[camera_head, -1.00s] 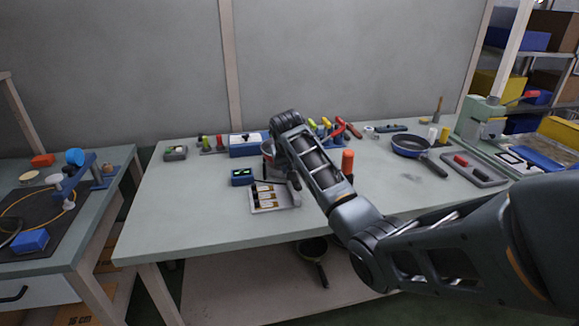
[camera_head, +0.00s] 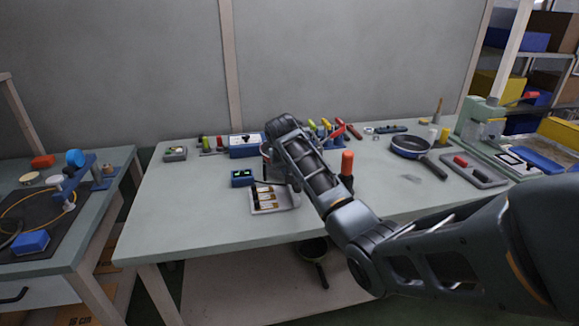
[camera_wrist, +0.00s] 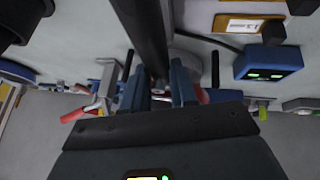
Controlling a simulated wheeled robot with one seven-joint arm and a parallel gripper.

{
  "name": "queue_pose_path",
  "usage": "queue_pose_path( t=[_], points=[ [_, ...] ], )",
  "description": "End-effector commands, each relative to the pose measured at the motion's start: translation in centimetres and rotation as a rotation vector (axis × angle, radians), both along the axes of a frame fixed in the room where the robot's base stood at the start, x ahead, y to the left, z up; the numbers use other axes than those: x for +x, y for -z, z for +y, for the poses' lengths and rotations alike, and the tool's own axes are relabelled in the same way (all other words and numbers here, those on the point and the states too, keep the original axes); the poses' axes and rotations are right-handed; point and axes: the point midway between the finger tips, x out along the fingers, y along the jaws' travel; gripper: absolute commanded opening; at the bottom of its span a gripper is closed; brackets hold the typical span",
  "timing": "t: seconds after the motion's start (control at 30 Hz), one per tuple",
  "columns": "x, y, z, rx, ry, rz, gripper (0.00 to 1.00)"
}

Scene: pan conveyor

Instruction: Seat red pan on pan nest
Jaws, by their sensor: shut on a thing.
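The red pan shows only in part. A sliver of its red side (camera_head: 266,149) shows left of my wrist in the head view, and a red bit (camera_wrist: 202,96) shows beside a finger in the wrist view. My gripper (camera_wrist: 160,82) has its blue fingers closed around a dark bar, which looks like the pan's handle (camera_wrist: 142,30). The fingers are hidden behind my arm in the head view. Most of the pan is hidden behind my gripper. A pale grey round part (camera_wrist: 196,46) beside the handle may belong to the pan nest; I cannot tell whether the pan touches it.
A blue display box (camera_head: 242,178) and a labelled tray (camera_head: 262,208) sit close by. An orange-red upright handle (camera_head: 347,162) stands right of my arm. Tools (camera_head: 345,128) line the back.

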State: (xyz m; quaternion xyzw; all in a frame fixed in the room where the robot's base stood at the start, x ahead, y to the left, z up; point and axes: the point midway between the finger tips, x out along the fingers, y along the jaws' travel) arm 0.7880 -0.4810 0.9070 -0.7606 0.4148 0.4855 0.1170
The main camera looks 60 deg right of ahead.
Motion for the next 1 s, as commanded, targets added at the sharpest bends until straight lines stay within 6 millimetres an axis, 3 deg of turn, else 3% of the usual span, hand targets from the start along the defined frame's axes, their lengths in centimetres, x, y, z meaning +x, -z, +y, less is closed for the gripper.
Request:
queue_pose_path(
  t=[1.0],
  points=[
    [0.1, 1.3, 0.1, -0.001, 0.000, -0.001, 0.00]
  ],
)
